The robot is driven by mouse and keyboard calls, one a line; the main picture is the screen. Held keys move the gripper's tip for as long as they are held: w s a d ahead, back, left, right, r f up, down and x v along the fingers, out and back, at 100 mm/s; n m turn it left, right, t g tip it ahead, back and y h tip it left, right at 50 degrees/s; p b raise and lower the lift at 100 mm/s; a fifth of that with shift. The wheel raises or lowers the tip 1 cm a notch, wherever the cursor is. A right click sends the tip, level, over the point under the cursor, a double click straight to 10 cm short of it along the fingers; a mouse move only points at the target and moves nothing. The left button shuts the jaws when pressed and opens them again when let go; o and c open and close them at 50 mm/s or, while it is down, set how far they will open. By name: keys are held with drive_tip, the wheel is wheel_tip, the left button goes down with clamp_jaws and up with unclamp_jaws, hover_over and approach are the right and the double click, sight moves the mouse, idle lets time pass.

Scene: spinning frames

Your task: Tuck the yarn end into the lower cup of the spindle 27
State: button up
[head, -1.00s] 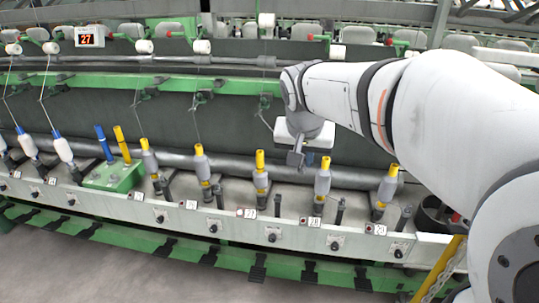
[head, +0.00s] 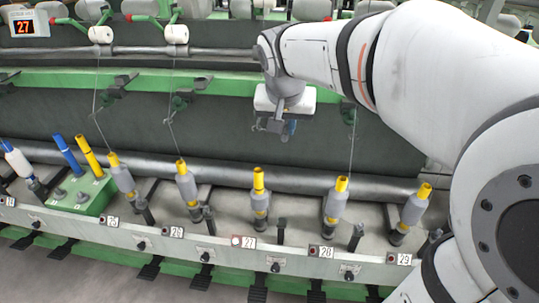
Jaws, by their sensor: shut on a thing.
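Spindle 27 (head: 260,197) stands upright on the rail behind its number plate (head: 243,242), in the middle of the head view. It carries a grey bobbin with a yellow top. No yarn shows running up from it. Its lower cup is small and I cannot make out its opening. My gripper (head: 275,127) hangs above and behind the spindle, apart from it, with its jaws shut. The yarn end in the jaws is too fine to see at this size. A small blue part shows beside the jaws.
Neighbouring spindles 26 (head: 187,187) and 28 (head: 335,203) stand close on either side, with yarn running up from them. A green block (head: 88,197) with blue and yellow tubes sits at left. A sign (head: 25,24) reads 27. A grey roller (head: 215,172) runs behind the spindles.

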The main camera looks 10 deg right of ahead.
drive_tip(key=shift+w+d, duration=0.1)
drive_tip(key=shift+w, duration=0.25)
drive_tip(key=shift+s+r, duration=0.1)
drive_tip(key=shift+w+d+f+b, duration=0.2)
drive_tip(key=shift+w+f+b, duration=0.4)
drive_tip(key=shift+f+b, duration=3.95)
drive_tip(key=shift+w+d+f+b, duration=0.2)
drive_tip(key=shift+w+f+b, duration=0.75)
drive_tip(key=shift+f, duration=6.85)
drive_tip(key=shift+w+d+f+b, duration=0.25)
drive_tip(key=shift+f+b, duration=3.05)
drive_tip(key=shift+f, duration=2.85)
drive_tip(key=shift+f+b, duration=1.2)
drive_tip(key=shift+b, duration=0.05)
drive_tip(key=o, duration=0.8)
drive_tip(key=shift+c, duration=0.2)
